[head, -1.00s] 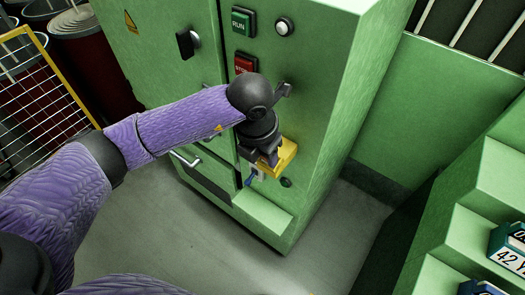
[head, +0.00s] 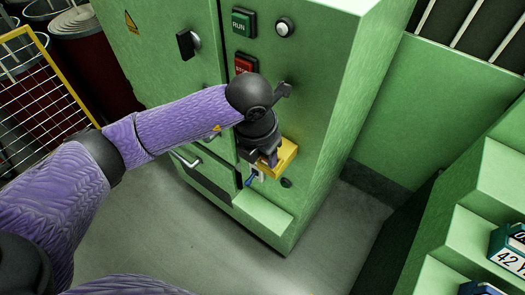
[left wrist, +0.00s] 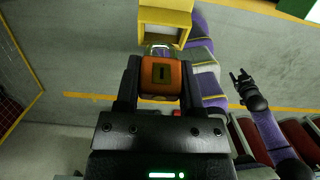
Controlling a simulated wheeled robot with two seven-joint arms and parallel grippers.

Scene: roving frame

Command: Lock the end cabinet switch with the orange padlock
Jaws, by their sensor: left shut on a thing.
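My left gripper (head: 262,158) is at the front of the green cabinet (head: 325,110), low beside a yellow open box (head: 287,155) mounted there. In the left wrist view it is shut on the orange padlock (left wrist: 161,76), whose shackle points toward the yellow box (left wrist: 165,17). In the head view the gripper hides the padlock. A dark switch handle (head: 285,91) sticks out just above my left wrist, partly behind it. Another dark handle (head: 186,43) is on the cabinet door to the left. My right gripper (left wrist: 240,78) shows in the left wrist view, open and empty, away from the cabinet.
A green RUN button (head: 242,23), a red STOP button (head: 245,63) and a white round lamp (head: 284,27) are on the cabinet. A blue item (head: 250,180) hangs below my gripper. A yellow-framed mesh fence (head: 40,95) stands left. Stepped green units (head: 490,180) stand right.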

